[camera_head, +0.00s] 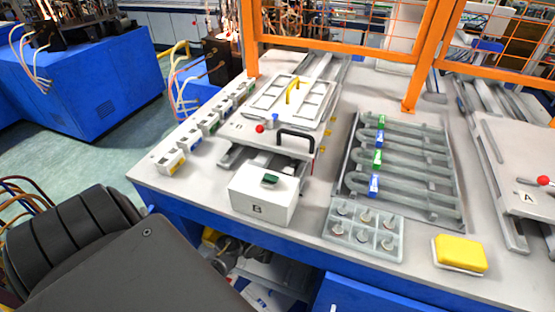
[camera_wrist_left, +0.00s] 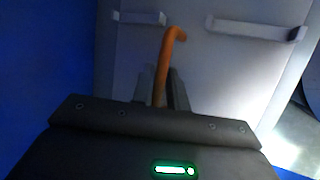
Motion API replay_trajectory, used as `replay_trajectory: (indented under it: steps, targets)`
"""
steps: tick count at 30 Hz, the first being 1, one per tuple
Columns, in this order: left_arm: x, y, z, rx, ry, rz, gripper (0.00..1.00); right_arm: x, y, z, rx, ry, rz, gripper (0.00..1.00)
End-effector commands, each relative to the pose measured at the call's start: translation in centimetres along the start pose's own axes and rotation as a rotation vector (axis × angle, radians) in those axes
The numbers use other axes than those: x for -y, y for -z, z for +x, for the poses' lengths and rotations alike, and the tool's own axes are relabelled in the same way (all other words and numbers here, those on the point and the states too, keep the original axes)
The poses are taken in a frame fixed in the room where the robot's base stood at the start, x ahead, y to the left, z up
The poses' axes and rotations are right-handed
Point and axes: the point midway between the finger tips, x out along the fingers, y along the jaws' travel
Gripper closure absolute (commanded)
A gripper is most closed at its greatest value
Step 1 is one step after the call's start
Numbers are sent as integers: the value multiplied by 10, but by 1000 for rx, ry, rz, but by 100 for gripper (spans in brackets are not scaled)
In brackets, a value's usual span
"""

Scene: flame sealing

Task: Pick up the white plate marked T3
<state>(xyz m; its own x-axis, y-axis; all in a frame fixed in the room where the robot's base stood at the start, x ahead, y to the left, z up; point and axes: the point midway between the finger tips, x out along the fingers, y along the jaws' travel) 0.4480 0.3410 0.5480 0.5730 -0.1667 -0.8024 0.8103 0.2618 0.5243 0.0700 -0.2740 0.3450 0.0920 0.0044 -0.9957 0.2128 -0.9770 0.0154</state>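No white plate with a readable T3 mark shows in either view. In the head view a pale plate-like frame with a yellow handle (camera_head: 292,91) lies on the table; I see no label on it. My left arm fills the lower left of the head view, and its gripper is out of that view. In the left wrist view my left gripper (camera_wrist_left: 162,88) has its fingers close together on either side of an orange bent rod (camera_wrist_left: 170,45). I cannot tell whether they press on it. My right gripper is in neither view.
The head view shows a white box (camera_head: 262,205), a clear tray of round pieces (camera_head: 364,231), a yellow block (camera_head: 459,254), a rack of tubes (camera_head: 400,165) and an orange fence post (camera_head: 420,70). A pale panel with grey handles (camera_wrist_left: 228,60) is beyond the left gripper.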

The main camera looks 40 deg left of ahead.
Motion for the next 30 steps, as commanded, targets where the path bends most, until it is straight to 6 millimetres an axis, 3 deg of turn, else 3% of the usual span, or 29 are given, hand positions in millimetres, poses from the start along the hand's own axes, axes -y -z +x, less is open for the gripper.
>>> replay_trajectory:
  steps: [3,7,23,30]
  targets:
    - [0,0,0,0,-1,0,85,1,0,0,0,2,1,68]
    - [0,0,-1,0,0,0,100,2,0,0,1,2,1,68]
    - [0,-1,-3,0,-1,1,100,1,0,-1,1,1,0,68]
    - [-7,-8,-22,1,-6,2,100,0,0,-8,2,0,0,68]
